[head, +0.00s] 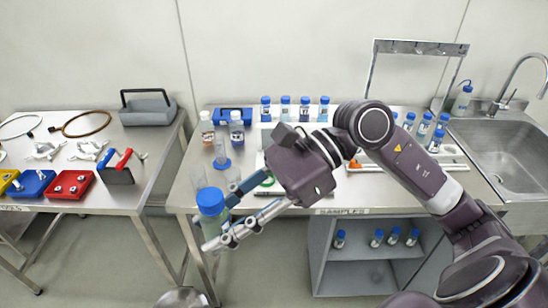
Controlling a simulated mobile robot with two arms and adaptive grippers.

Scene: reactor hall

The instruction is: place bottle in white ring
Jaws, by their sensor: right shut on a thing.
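The bottle (211,200) has a blue cap and a clear body. My right gripper (222,226) comes in from the right and is shut on it. The bottle is held roughly upright in front of the left end of the samples table, and the fingers cover part of its body. I cannot make out a white ring clearly. A green ring (267,181) shows partly behind the gripper on the table, and my arm hides much of the table around it.
The samples table (190,160) carries blue-capped bottles (285,103), a blue-lidded jar (237,127) and clear beakers (199,176). A sink (500,155) is at right. A left table (130,195) holds tools and coloured boxes. Below is an open shelf (350,277) with small bottles.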

